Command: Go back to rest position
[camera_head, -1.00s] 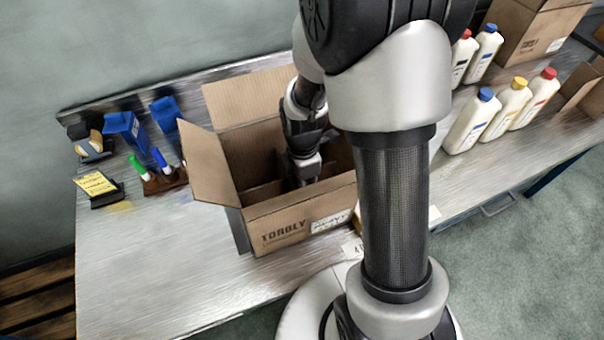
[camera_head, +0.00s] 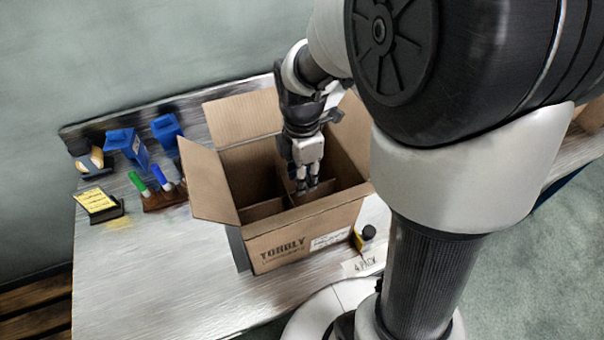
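My gripper (camera_head: 303,187) points down over the open cardboard box (camera_head: 285,240). Its fingertips are at about the level of the box opening, near the dividers. I cannot make out the gap between the fingers, and no object shows in them. The box has its flaps spread and dark compartments inside; the compartments I can see into look empty, and my gripper and arm hide the others.
Blue containers (camera_head: 128,147), a small dark-capped bottle (camera_head: 86,157), green and blue markers (camera_head: 139,184) and a yellow note pad (camera_head: 97,202) stand left on the table (camera_head: 140,270). A dark-capped item (camera_head: 367,234) and a "4 pack" label (camera_head: 364,264) lie right of the box.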

